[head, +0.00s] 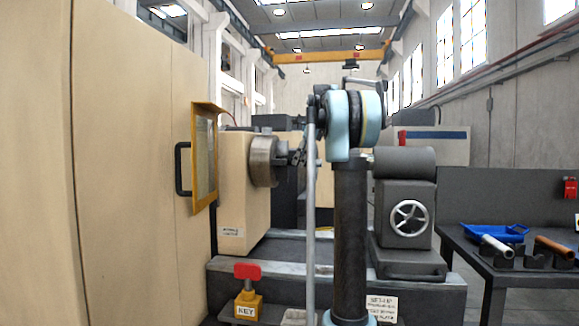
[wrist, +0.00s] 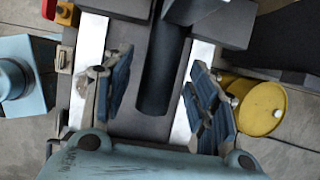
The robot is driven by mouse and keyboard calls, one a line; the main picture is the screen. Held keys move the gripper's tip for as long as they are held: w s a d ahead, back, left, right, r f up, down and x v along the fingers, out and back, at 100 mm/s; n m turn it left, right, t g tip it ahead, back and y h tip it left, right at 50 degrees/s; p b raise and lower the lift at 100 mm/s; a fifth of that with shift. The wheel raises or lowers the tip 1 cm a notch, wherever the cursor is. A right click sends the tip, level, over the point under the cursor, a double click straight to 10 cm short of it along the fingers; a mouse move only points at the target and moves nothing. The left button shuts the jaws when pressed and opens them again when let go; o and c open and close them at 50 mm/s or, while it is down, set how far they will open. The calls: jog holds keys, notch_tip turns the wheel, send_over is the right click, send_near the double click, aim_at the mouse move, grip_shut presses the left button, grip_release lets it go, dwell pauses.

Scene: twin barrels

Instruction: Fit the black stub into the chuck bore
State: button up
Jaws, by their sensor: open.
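The black stub (wrist: 163,75) shows in the wrist view as a dark cylinder between my open fingers, apart from both pads. Its far end runs up between dark grey blocks that look like chuck jaws and out of the frame; how deep it sits in the bore is hidden. My gripper (wrist: 158,95) is open around its near end. In the head view my gripper (head: 299,157) is just right of the round metal chuck (head: 264,160), pointing toward it. The stub cannot be made out there.
The lathe bed (head: 285,248) lies below. A tailstock with a handwheel (head: 408,218) stands at the right. A red-topped key (head: 247,285) sits at the bed's front left. A yellow barrel (wrist: 255,105) is beyond the bed. A side table holds a blue tray (head: 490,231) and tubes.

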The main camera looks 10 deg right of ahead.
grip_shut()
jog(key=shift+s+h, duration=0.15)
jog(key=shift+h, duration=0.25)
dwell(0.5)
